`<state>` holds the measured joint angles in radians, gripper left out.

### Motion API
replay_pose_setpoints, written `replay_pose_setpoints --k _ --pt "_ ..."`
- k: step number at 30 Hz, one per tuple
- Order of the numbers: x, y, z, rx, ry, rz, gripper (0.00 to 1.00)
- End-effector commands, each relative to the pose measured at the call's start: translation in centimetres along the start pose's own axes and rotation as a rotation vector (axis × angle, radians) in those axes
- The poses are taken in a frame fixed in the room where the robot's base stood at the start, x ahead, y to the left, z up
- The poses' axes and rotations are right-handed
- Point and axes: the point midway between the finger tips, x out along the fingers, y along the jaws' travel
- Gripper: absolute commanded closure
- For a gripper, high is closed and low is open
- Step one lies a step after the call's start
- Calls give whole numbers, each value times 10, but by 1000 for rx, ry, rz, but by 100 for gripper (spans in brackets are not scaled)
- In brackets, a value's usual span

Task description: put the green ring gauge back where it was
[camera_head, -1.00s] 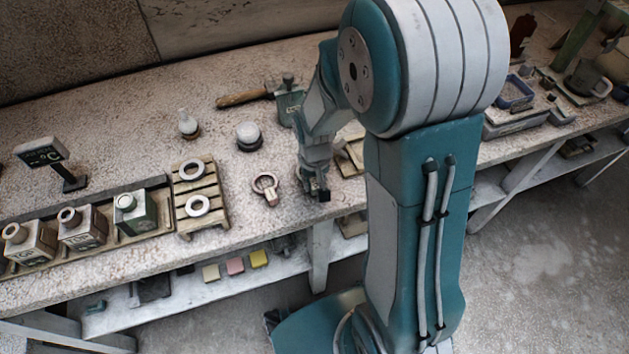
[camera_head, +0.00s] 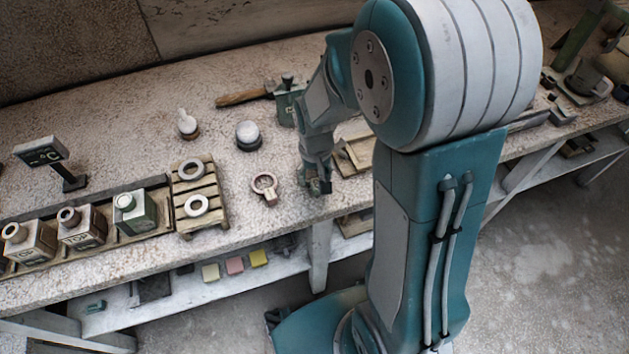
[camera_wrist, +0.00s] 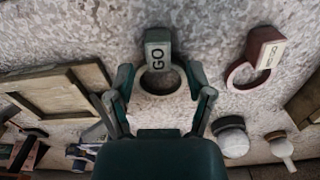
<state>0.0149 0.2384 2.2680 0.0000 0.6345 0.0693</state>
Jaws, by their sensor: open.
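The green ring gauge (camera_wrist: 157,50), marked GO on its handle, lies on the bench top in the wrist view, its handle toward the picture's top. My gripper (camera_wrist: 158,80) is open, with its fingers on either side of the ring; I cannot tell whether they touch it. In the head view my gripper (camera_head: 318,187) is low over the bench near its front edge, and I cannot make out the green gauge there. A red ring gauge (camera_wrist: 258,58) lies to the right in the wrist view; in the head view it (camera_head: 271,198) is left of my gripper.
A wooden frame (camera_wrist: 103,77) lies left of my gripper in the wrist view. In the head view, a slatted pallet with pale rings (camera_head: 206,219), a dark-based round-topped piece (camera_head: 248,134) and a hammer (camera_head: 240,98) are around. Bare bench lies between the red gauge and pallet.

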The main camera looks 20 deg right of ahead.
Motion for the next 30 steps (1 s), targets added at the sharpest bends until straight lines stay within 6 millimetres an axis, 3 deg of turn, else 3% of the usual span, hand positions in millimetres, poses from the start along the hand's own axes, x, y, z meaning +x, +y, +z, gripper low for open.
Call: replay_pose_setpoints --k 3,9,17,23,30 --pt "-27 5 -1 1 6 0 32" --pt "-63 5 -1 0 4 0 32" --pt "-86 5 3 -2 15 -1 32" --pt "-130 4 30 -21 131 -7 32" --pt "-178 4 77 -50 298 -14 32"
